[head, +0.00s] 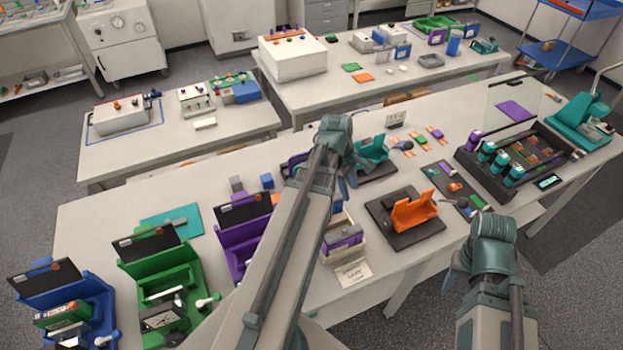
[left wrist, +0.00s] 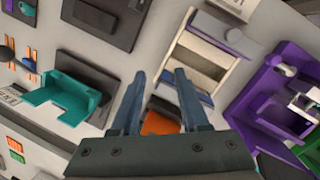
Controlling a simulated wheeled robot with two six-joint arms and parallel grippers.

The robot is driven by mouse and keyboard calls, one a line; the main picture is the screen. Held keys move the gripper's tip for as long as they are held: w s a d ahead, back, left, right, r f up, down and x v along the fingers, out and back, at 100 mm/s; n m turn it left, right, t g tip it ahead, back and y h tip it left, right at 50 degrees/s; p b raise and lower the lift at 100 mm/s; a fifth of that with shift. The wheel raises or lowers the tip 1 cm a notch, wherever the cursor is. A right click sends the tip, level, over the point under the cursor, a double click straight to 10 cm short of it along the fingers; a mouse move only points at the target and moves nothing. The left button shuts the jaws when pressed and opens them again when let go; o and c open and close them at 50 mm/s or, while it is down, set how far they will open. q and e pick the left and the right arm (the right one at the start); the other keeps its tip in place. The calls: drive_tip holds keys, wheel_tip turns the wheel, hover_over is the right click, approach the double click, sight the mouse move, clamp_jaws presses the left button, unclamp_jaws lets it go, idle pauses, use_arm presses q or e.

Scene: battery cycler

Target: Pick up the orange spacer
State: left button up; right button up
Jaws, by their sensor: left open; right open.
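My left gripper (head: 347,188) hangs over the middle of the front table, its jaws open. In the left wrist view its two fingers (left wrist: 158,88) are apart with nothing gripped. An orange piece (left wrist: 160,123) shows between the finger bases, on or in something dark and partly covered by my gripper. I cannot tell which orange piece is the spacer. My right gripper (head: 490,240) is open near the table's right front edge, its fingers hardly visible.
An orange cradle (head: 414,212) stands on a dark base. A teal cradle (left wrist: 65,95) is left of my fingers in the wrist view. A pale tray (left wrist: 188,65) and a purple cycler (left wrist: 265,90) are on the right there. Green and blue cyclers stand at the table's left.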

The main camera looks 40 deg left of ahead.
use_arm(q)
drive_tip(key=s+a+r+n+t+p, duration=0.1)
drive_tip(key=a+r+n, duration=0.1)
drive_tip(key=a+n, duration=0.5)
drive_tip(key=s+a+r+n+t+p, duration=0.15)
drive_tip(key=a+n, duration=0.35)
drive_tip(key=a, duration=0.5)
drive_tip(key=b+x, duration=0.7)
drive_tip(key=shift+w+d+f+b, duration=0.1)
drive_tip(key=shift+d+f+b, duration=0.05)
drive_tip(key=shift+d+b, duration=0.2)
drive_tip(key=shift+w+f, duration=0.2)
drive_tip(key=shift+f, duration=0.05)
drive_tip(key=shift+b, duration=0.3)
drive_tip(key=b+x, duration=0.4)
drive_tip(key=x, duration=0.1)
drive_tip(key=shift+f+b, duration=0.15)
drive_tip(key=shift+b, duration=0.25)
clamp_jaws()
